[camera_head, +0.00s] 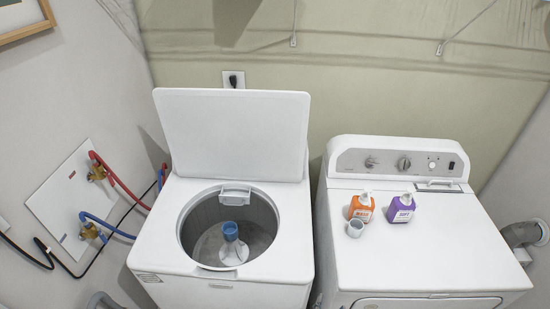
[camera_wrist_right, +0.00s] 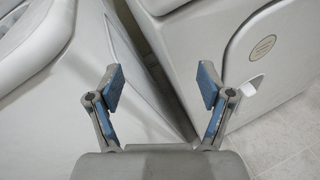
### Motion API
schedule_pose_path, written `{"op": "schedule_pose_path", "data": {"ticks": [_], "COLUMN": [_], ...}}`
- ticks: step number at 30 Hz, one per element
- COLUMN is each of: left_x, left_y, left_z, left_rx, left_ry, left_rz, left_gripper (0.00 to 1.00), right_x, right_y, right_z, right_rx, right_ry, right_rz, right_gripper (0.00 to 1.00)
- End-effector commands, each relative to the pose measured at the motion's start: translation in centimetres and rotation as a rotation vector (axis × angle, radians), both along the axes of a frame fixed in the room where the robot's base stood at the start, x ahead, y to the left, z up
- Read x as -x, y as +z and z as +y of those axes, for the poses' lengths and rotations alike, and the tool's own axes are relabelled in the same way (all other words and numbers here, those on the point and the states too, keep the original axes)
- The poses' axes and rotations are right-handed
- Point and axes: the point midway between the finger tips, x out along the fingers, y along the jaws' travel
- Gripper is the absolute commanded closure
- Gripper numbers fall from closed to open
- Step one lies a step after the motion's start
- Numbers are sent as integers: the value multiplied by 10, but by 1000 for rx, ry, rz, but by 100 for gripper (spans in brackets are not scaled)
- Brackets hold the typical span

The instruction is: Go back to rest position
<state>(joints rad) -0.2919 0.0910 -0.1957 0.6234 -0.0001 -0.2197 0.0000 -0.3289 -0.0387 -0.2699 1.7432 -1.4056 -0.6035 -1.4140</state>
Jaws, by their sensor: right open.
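My right gripper (camera_wrist_right: 160,90) is open and empty in the right wrist view, its two blue-padded fingers spread apart. It is in front of the gap between two white machine bodies and touches neither. Neither gripper shows in the head view. The white washer (camera_head: 150,265) stands at centre left with its lid (camera_head: 232,132) raised. Its drum is open and holds no visible towel. The white dryer (camera_head: 440,255) stands to its right. An orange bottle (camera_head: 362,206), a purple bottle (camera_head: 401,208) and a small grey cup (camera_head: 355,229) stand on the dryer's top.
Red and blue hoses (camera_head: 125,190) run from a wall panel (camera_head: 65,215) left of the washer. A grey duct (camera_head: 522,234) is right of the dryer. A narrow gap separates the machines. Bare tiled floor (camera_wrist_right: 300,140) shows at the right of the wrist view.

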Motion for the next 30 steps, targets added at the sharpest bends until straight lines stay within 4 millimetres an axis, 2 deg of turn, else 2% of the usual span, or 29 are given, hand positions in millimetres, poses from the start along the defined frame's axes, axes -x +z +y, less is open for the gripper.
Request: {"op": "schedule_pose_path", "data": {"ticks": [1, 5, 8, 9, 11, 12, 14, 15, 17, 18, 21, 24, 27, 30], "left_x": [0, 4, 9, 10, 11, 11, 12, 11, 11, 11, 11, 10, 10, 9], "left_y": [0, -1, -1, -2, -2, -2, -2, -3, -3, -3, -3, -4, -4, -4], "left_z": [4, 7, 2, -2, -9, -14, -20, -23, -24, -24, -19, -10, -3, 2], "left_rx": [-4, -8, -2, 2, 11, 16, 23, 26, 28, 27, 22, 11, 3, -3], "left_ry": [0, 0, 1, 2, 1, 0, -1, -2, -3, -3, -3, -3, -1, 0], "left_rz": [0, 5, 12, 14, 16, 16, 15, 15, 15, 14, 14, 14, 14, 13], "left_gripper": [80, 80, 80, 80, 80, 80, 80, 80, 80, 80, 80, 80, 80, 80], "right_x": [5, 22, 49, 64, 93, 114, 149, 175, 215, 241, 303, 350, 379, 392], "right_y": [-20, -78, -136, -163, -204, -230, -267, -289, -318, -334, -364, -380, -388, -390], "right_z": [-1, -2, -1, 0, 1, 1, -1, -4, -10, -14, -26, -41, -51, -55], "right_rx": [-55, -259, -468, -567, -730, -839, -997, -1096, -1236, -1318, -1480, -1574, -1619, -1636], "right_ry": [-4, -41, -115, -165, -267, -350, -500, -615, -809, -946, -1282, -1560, -1734, -1813], "right_rz": [27, 105, 190, 229, 288, 324, 366, 386, 397, 391, 331, 230, 144, 100], "right_gripper": [20, 20, 20, 20, 20, 20, 20, 20, 20, 20, 20, 20, 20, 20]}}
